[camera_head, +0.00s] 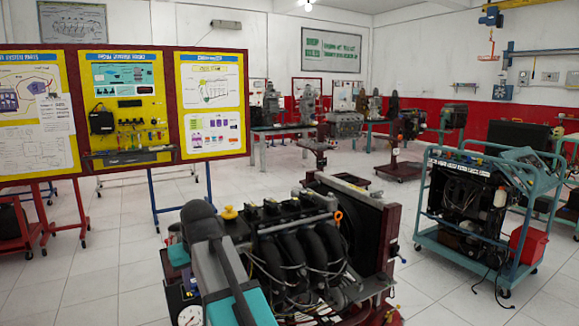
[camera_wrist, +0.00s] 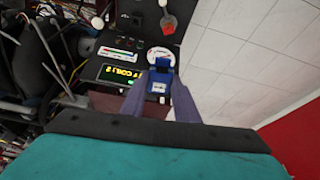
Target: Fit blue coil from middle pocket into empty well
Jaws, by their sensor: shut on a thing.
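In the wrist view, my gripper (camera_wrist: 158,82) is shut on the blue coil (camera_wrist: 159,88), a small dark blue block with a pale label, held between the two fingertips. Behind it is a dark control panel with a lit yellow-green text display (camera_wrist: 120,74) and a round white gauge (camera_wrist: 161,55). The middle pocket and the empty well cannot be made out. In the head view, the engine trainer (camera_head: 300,245) stands in front of me, with my arm reaching over its left side; my gripper and the coil do not show there.
In the wrist view, hoses and wires (camera_wrist: 50,55) crowd the left, and a red-and-grey knob or key (camera_wrist: 168,18) is at the top. In the head view, display boards (camera_head: 130,105) stand behind at the left, and a teal-framed trainer (camera_head: 465,205) stands at the right. Floor between is clear.

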